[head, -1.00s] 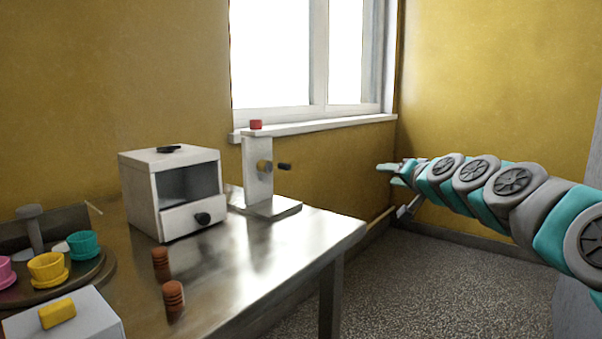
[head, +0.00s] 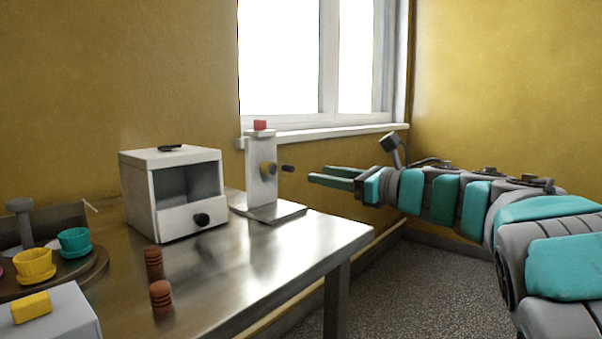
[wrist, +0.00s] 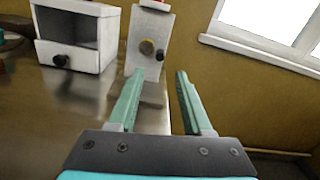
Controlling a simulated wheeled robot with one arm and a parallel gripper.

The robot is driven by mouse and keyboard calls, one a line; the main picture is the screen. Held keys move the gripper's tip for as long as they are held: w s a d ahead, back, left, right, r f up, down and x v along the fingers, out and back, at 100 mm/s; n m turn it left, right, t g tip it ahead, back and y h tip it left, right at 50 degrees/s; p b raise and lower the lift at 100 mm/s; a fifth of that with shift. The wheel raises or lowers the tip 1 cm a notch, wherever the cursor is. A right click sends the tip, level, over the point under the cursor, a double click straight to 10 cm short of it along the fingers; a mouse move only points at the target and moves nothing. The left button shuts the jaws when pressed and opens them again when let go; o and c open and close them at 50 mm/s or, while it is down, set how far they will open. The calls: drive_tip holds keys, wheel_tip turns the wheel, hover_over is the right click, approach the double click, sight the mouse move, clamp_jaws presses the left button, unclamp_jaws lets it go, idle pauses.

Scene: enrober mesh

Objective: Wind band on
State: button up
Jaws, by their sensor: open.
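A white upright stand (head: 261,175) with a flat base stands near the table's far right end. It carries a brass-coloured hub (head: 268,170) with a dark crank handle (head: 288,168) sticking out to the right, and a red block (head: 260,125) on top. In the wrist view the stand (wrist: 141,66) is ahead, with the hub (wrist: 147,47) and handle (wrist: 160,55) seen between and beyond the fingertips. My gripper (head: 318,174) is open and empty, to the right of the handle and apart from it. It also shows in the wrist view (wrist: 160,74). No separate band can be made out.
A white box with a drawer (head: 178,193) stands left of the stand. Two brown ridged pieces (head: 161,296) sit on the metal table (head: 235,265). Coloured cups (head: 75,241) and a grey box with a yellow block (head: 31,307) are at the left. The table's right front is clear.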

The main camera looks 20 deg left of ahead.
sight(293, 169)
drive_tip(key=p+x, duration=0.1)
drive_tip(key=x, duration=0.6)
drive_tip(key=shift+w+a, duration=0.15)
drive_tip(key=shift+a, duration=0.15)
clamp_jaws()
idle(0.4)
